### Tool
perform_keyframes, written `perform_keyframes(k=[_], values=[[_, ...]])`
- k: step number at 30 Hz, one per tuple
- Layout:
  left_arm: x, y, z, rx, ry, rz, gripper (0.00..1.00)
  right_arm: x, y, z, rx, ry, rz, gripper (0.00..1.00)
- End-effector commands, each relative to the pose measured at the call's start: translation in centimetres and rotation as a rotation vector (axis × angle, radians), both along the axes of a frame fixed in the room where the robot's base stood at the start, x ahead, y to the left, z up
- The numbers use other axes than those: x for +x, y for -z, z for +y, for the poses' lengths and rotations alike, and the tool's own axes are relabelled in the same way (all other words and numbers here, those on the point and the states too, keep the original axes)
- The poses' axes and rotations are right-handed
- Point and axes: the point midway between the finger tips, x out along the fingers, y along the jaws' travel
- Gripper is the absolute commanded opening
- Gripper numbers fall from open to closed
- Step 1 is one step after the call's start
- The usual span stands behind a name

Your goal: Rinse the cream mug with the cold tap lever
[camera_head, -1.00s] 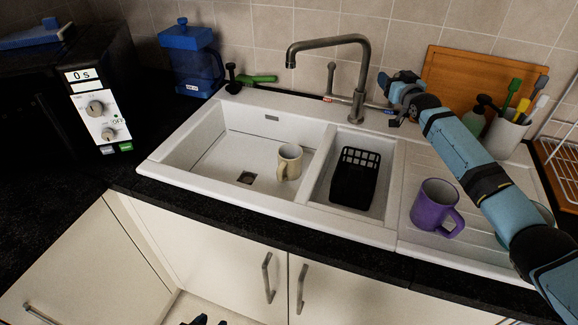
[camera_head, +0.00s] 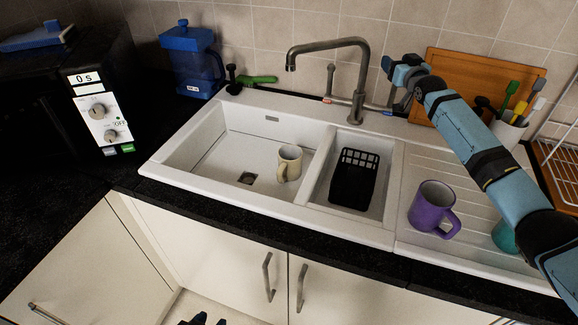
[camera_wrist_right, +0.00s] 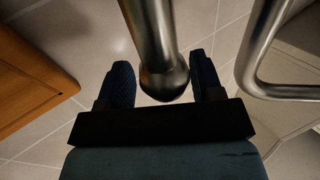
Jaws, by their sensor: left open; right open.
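The cream mug (camera_head: 290,163) stands upright in the large sink basin (camera_head: 215,150), near its right wall. The tap (camera_head: 357,75) rises behind the sink, and no water shows from its spout. The cold tap lever (camera_head: 392,99) is on the right, by the blue mark, partly hidden by my right gripper (camera_head: 400,70). In the right wrist view, my right gripper (camera_wrist_right: 165,82) is open, with the lever's rounded metal end (camera_wrist_right: 164,80) between its fingers and gaps on both sides. My left gripper (camera_head: 205,320) barely shows at the bottom edge, low before the cupboards.
A black rack (camera_head: 354,180) sits in the small basin. A purple mug (camera_head: 433,208) and a partly hidden teal mug (camera_head: 503,237) stand on the drainer. A utensil pot (camera_head: 506,130) and an orange board (camera_head: 470,80) are behind my right arm. The counter's left front is clear.

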Motion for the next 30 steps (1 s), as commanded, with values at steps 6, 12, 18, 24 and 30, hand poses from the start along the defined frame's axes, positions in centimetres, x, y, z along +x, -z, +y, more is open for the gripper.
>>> perform_keyframes(k=[6, 12, 18, 24, 30], values=[[0.0, -3.3, -0.1, -0.002, -0.001, -0.001, 0.43, -2.0, -0.5, -0.5, 0.0, -0.001, 0.002, 0.6], [0.1, -5.5, -0.1, -0.003, -0.001, -0.004, 0.43, -4.0, -0.4, -1.2, 0.001, 0.0, 0.001, 0.6], [0.1, -5.8, -0.1, -0.003, -0.001, -0.004, 0.43, -4.7, -0.1, -1.4, 0.0, 0.0, 0.0, 0.6], [0.0, -5.5, 0.0, -0.002, -0.001, 0.0, 0.43, -4.7, 0.0, -1.4, 0.0, 0.0, 0.0, 0.6], [0.0, -5.5, 0.0, -0.001, -0.001, 0.001, 0.43, -4.6, -0.1, -1.4, 0.0, 0.0, 0.0, 0.6]])
